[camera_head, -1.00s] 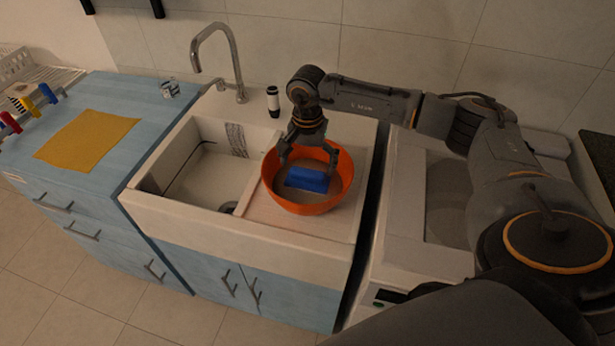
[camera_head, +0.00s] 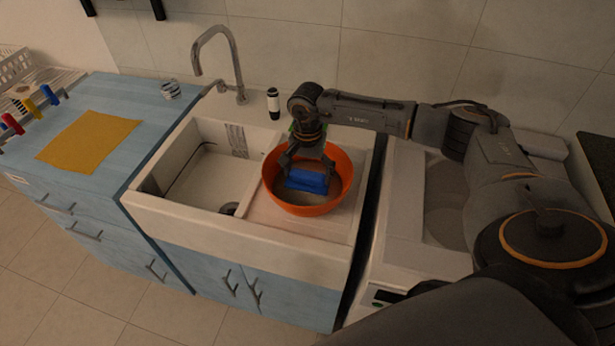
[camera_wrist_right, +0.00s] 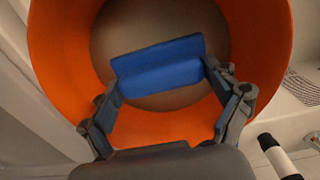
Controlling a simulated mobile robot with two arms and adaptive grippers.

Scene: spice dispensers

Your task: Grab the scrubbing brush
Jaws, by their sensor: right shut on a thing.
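The scrubbing brush, a blue block-like piece (camera_head: 307,181), is inside the orange bowl (camera_head: 338,186). My right gripper (camera_head: 307,174) reaches down into the bowl from above, with its fingers at the two ends of the blue brush. In the right wrist view the brush (camera_wrist_right: 160,68) lies between the fingertips of the right gripper (camera_wrist_right: 165,84), which is shut on it. The orange bowl wall (camera_wrist_right: 268,45) surrounds them. The underside of the brush is hidden. My left gripper is not in view.
The bowl stands on the board (camera_head: 260,213) beside the sink basin (camera_head: 190,178). A tap (camera_head: 237,65) and a black-and-white bottle (camera_head: 273,103) stand behind. A yellow cloth (camera_head: 88,140) lies on the blue counter at left. A striped cup (camera_head: 170,90) is near the wall.

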